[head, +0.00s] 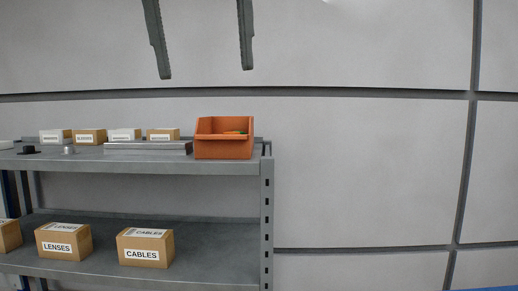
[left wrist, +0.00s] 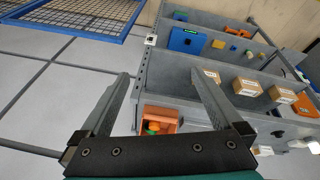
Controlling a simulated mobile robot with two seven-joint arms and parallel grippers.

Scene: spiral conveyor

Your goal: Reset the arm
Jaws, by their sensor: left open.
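My left gripper (head: 206,71) hangs at the top of the head view, its two dark fingers pointing down and spread wide apart. It is open and empty, and appears above the orange bin in the picture. In the left wrist view the open left gripper (left wrist: 160,74) has one finger on each side, with nothing held between them. The rest of the left arm is out of the head view. My right gripper does not show in either view.
A grey shelf (head: 269,205) stands at left, with an orange bin (head: 224,147) on its top level. LENSES (head: 64,242) and CABLES (head: 146,248) boxes sit below. Several small boxes stand behind. A blue-framed mesh panel (left wrist: 75,40) shows in the wrist view. Bare wall fills the right.

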